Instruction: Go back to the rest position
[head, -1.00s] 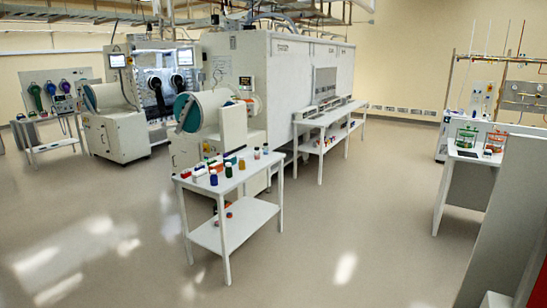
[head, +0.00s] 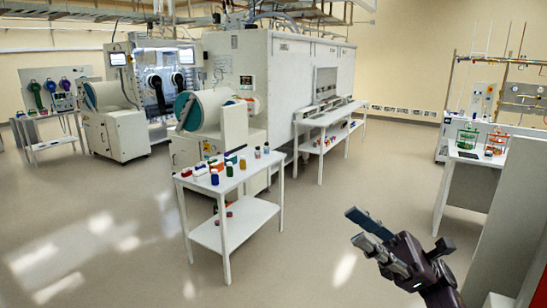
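My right gripper (head: 362,228) shows at the lower right of the head view. Its two fingers point up and left, with a gap between them, and nothing is between them. It is in front of bare floor, apart from the tables. My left gripper is not in view.
A white two-tier table (head: 245,222) with several small coloured bottles (head: 214,177) stands near the middle. Behind it is the large white glovebox (head: 300,75). A bench with green and orange racks (head: 467,137) and a grey panel (head: 512,210) are at the right. The floor between is clear.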

